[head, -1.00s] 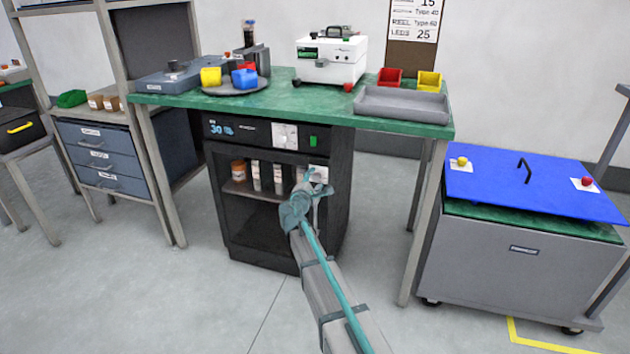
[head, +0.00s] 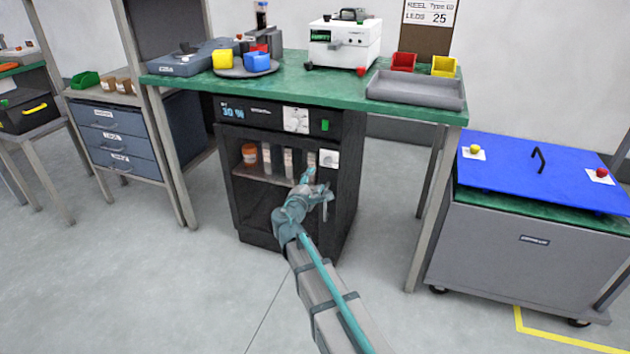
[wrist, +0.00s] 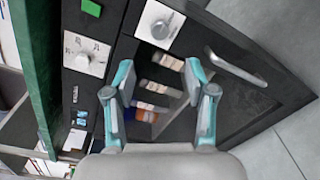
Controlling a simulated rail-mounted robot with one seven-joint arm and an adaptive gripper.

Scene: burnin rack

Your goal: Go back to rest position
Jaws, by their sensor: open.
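My gripper (head: 312,188) is in front of the black cabinet (head: 342,205) under the green bench. Its two teal fingers are spread apart in the wrist view (wrist: 158,72), with nothing held between them. My arm hides part of the cabinet's lower front.
The green bench (head: 290,90) carries a white instrument (head: 345,45), coloured bins and a grey tray (head: 415,90). A grey cart with a blue lid (head: 510,170) stands at right. A drawer unit (head: 122,140) stands at left. The floor before the cabinet is clear.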

